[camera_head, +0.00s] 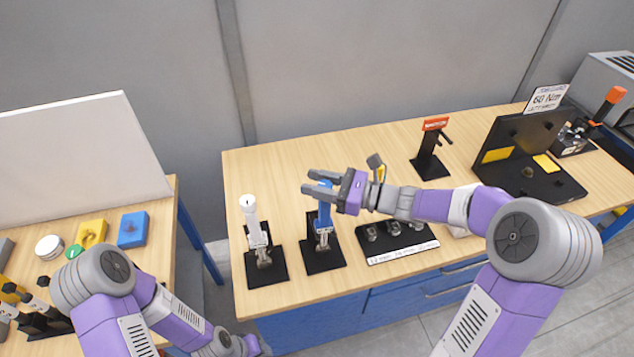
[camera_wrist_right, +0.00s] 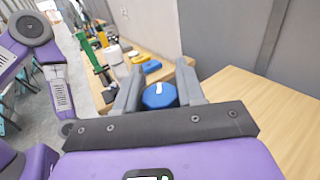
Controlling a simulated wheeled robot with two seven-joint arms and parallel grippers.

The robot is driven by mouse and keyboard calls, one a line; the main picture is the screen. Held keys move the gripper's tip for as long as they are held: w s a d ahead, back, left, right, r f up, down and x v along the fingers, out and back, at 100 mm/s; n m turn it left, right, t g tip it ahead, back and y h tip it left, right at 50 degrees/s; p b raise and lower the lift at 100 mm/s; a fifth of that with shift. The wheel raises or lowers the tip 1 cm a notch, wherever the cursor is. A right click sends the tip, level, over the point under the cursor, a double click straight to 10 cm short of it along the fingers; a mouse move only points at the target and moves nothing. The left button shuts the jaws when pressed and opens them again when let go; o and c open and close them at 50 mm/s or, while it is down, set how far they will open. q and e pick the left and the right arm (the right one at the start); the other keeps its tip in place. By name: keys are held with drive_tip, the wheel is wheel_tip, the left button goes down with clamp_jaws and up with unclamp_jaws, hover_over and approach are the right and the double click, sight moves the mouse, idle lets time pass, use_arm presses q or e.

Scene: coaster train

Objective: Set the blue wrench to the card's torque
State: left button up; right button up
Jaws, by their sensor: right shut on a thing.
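The blue wrench (camera_head: 323,216) stands upright in a black stand (camera_head: 322,256) on the wooden bench. My right gripper (camera_head: 322,187) is shut on its top end. In the right wrist view its round blue cap (camera_wrist_right: 159,95) with a white mark sits between the fingers of my right gripper (camera_wrist_right: 158,92). The scale on the wrench cannot be read. The white card (camera_head: 547,98) at the back right shows "60 Nm"; its smaller lines are unclear. My left arm is at the lower left; its fingertips are not visible.
A white-handled tool (camera_head: 252,220) stands in a black stand just left of the wrench. A black tray with sockets (camera_head: 402,249) lies to the right. Behind are an orange-topped black stand (camera_head: 429,164) and a black open case (camera_head: 520,140). The bench's back left is clear.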

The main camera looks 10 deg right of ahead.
drive_tip(key=m+t+h+b, duration=0.2)
drive_tip(key=h+b, duration=0.1)
drive_tip(key=b, duration=0.3)
drive_tip(key=m+t+h+b, duration=0.2)
drive_tip(key=m+t+b, duration=0.1)
drive_tip(key=b, duration=0.3)
drive_tip(key=d+m+t+h+b, duration=0.1)
drive_tip(key=m+t+h+b, duration=0.1)
drive_tip(key=b, duration=0.4)
drive_tip(key=shift+w+f+h, duration=0.25)
drive_tip(key=shift+w+h, duration=0.1)
drive_tip(key=shift+h, duration=0.45)
drive_tip(key=shift+r+m+t+h+b, duration=0.2)
drive_tip(key=shift+m+t+h+b, duration=0.25)
drive_tip(key=shift+b, duration=0.75)
drive_tip(key=o, duration=1)
drive_tip(key=shift+c, duration=0.2)
drive_tip(key=p+v, duration=0.2)
drive_tip(key=v, duration=0.5)
drive_tip(key=shift+s, duration=0.25)
